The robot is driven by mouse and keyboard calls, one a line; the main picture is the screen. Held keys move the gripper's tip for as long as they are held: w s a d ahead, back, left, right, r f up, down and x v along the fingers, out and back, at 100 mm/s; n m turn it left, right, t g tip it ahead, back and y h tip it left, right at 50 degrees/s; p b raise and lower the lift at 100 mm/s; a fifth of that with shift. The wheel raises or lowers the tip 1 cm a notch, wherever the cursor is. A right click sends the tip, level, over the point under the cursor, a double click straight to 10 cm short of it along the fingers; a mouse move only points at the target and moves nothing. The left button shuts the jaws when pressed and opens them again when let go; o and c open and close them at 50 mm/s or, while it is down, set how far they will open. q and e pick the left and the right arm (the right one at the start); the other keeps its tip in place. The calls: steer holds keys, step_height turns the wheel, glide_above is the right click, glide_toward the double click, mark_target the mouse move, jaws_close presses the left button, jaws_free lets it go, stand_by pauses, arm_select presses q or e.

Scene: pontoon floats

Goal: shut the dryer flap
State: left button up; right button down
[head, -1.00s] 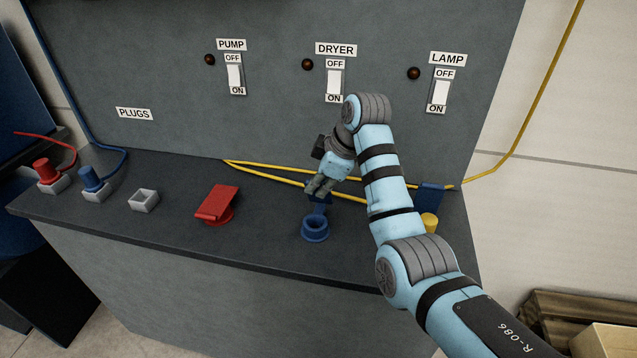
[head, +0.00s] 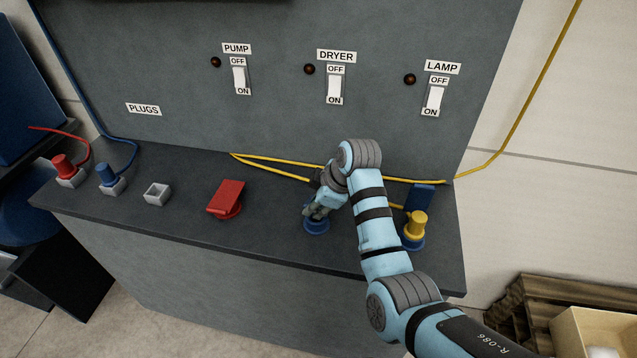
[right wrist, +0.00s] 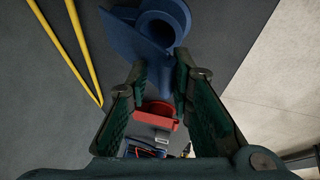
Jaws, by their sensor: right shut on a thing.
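The dryer socket is a round blue ring (head: 316,227) on the bench, below the DRYER label. My right gripper (head: 315,212) is right over it and hides most of it and its flap in the head view. In the right wrist view, the blue dryer flap (right wrist: 165,85) shows between the fingertips of my right gripper (right wrist: 160,80), which are shut on it. The socket ring (right wrist: 160,28) lies just beyond. How far the flap is tilted is hard to tell. My left gripper is not in view.
A red-flapped socket (head: 226,198) is to the left. A yellow plug (head: 415,224) sits in a blue socket to the right, close to my arm. Red (head: 64,165) and blue (head: 108,174) plugs stand at the far left. Yellow cables (head: 275,165) run behind.

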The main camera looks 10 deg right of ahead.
steer(key=shift+s+a+f+p, duration=0.25)
steer(key=shift+s+f+p, duration=0.25)
steer(key=shift+f+p, duration=0.2)
steer(key=shift+f, duration=0.1)
steer(key=c, duration=1.7)
jaws_free()
steer(key=shift+o, duration=0.2)
steer(key=shift+w+a, duration=0.1)
steer(key=shift+w, duration=0.05)
steer(key=shift+r, duration=0.25)
steer(key=v, duration=1.1)
steer(key=shift+r, duration=0.3)
